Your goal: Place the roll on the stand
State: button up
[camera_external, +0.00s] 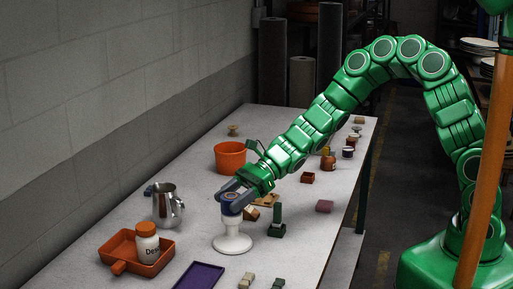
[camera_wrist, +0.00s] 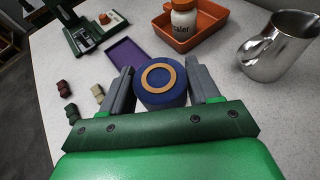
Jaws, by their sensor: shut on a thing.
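A blue roll (camera_wrist: 160,90) with a tan ring on its top sits between the two grey fingers of my gripper (camera_wrist: 163,84) in the wrist view. My gripper (camera_external: 232,196) is shut on the roll. In the external view the roll is partly hidden by the fingers. A white stand (camera_external: 232,242) with a wide round base and a narrower neck is upright on the table, directly below my gripper. The roll is over the top of the stand; I cannot tell whether it is touching. The wrist view does not clearly show the stand.
An orange tray (camera_external: 121,247) holding a white bottle (camera_external: 147,244), a metal pitcher (camera_external: 166,206) and an orange bucket (camera_external: 230,158) stand to the left and behind. A purple tray (camera_external: 199,276) is in front. A dark green device (camera_external: 277,225) stands close on the right.

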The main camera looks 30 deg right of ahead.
jog(key=shift+f, duration=0.15)
jog(key=o, duration=1.1)
jog(key=shift+c, duration=0.2)
jog(key=shift+w+d+r, duration=0.1)
jog(key=shift+r, duration=0.15)
jog(key=v, duration=1.1)
jog(key=shift+d, duration=0.35)
jog(key=shift+r, duration=0.1)
